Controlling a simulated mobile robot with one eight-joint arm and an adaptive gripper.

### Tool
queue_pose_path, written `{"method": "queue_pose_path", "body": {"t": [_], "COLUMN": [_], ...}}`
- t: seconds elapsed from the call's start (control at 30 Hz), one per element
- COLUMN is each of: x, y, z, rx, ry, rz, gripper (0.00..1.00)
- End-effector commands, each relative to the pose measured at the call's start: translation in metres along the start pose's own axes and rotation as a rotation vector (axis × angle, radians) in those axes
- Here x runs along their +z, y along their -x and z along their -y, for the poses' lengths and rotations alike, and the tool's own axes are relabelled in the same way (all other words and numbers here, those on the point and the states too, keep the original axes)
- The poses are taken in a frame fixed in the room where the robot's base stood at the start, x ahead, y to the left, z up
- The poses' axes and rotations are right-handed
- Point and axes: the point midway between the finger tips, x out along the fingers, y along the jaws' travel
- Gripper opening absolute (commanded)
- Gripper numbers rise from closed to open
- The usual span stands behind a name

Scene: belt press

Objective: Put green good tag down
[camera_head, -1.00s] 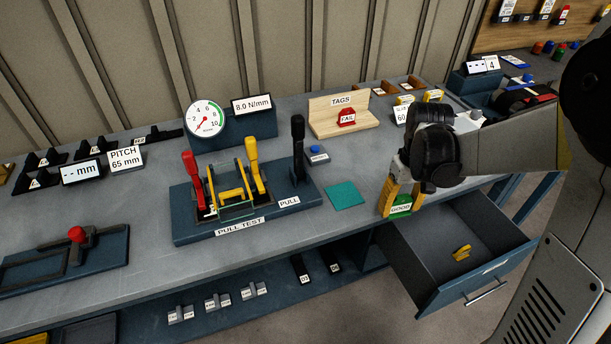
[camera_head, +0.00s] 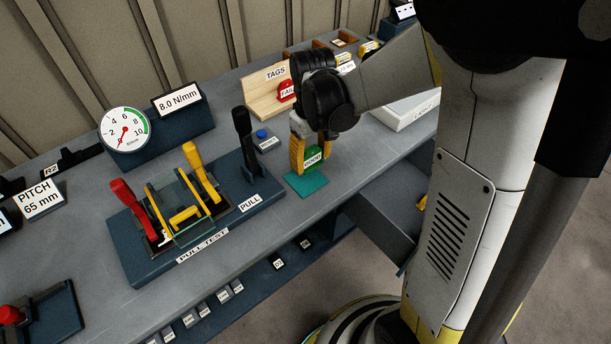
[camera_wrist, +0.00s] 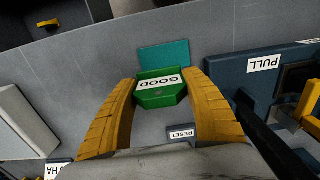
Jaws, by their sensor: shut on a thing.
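My gripper (camera_head: 312,157) has yellow fingers and is shut on the green GOOD tag (camera_head: 314,154). In the head view the tag is upright, just above or at the far edge of the teal mat (camera_head: 308,187); I cannot tell whether it touches. In the wrist view the tag (camera_wrist: 160,97) sits between both fingertips (camera_wrist: 160,88). The teal mat (camera_wrist: 164,53) lies on the bench beyond it, partly hidden by the tag.
The pull test fixture (camera_head: 146,262) with its black PULL lever (camera_head: 243,135) stands left of the mat. A blue reset button (camera_head: 262,134) and the wooden TAGS stand (camera_head: 262,97) with a red FAIL tag (camera_head: 286,91) are behind. An open drawer (camera_head: 375,228) is at right front.

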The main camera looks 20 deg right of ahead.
Motion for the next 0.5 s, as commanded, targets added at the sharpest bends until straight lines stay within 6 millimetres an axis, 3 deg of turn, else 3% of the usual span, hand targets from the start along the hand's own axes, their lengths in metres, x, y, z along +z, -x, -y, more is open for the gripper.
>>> {"method": "queue_pose_path", "body": {"t": [0.13,0.5], "x": [-0.004,-0.004], "y": [-0.008,-0.049], "z": [0.011,0.011], "rx": [0.000,0.000], "ry": [0.000,-0.001], "rz": [0.000,0.000], "gripper": [0.26,0.26]}}
